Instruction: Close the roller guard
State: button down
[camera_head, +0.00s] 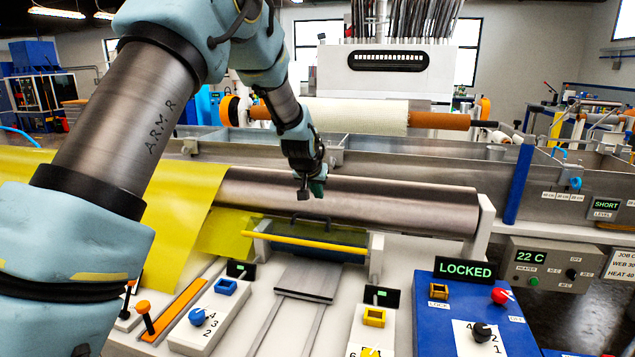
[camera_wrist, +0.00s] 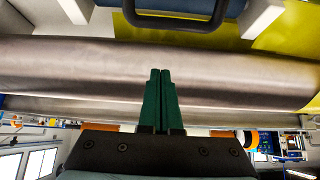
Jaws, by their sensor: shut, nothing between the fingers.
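A large steel roller (camera_head: 400,203) lies across the machine; it also fills the middle of the wrist view (camera_wrist: 90,75). In front of it is a dark blue panel (camera_head: 318,253) with a yellow bar (camera_head: 310,243) and a black handle (camera_head: 300,216), which looks like the roller guard. The handle also shows at the top of the wrist view (camera_wrist: 180,24). My gripper (camera_head: 316,190) is shut and empty over the roller, just above and behind the handle, apart from it. Its green fingers (camera_wrist: 160,72) lie side by side in the wrist view.
A yellow web (camera_head: 180,200) runs at the left of the roller. A blue console (camera_head: 450,315) at the lower right has a LOCKED display (camera_head: 465,269) and knobs. A blue post (camera_head: 519,185) stands at the roller's right. A steel tank wall (camera_head: 420,160) runs behind.

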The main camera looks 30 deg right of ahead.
aim_at(314, 216)
jog(key=f+p, duration=0.1)
jog(key=a+f+p, duration=0.1)
jog(key=s+f+p, duration=0.1)
jog(key=f, duration=0.1)
jog(key=shift+a, duration=0.15)
jog(key=shift+f+b, duration=0.15)
jog(key=shift+b, duration=0.25)
jog(key=shift+s+a+f+b, duration=0.1)
jog(key=shift+a+f+b, duration=0.05)
jog(key=shift+b, duration=0.3)
jog(key=shift+s+a+t+h+b, duration=0.2)
jog(key=shift+s+t+h+b, duration=0.1)
jog(key=shift+b, duration=0.65)
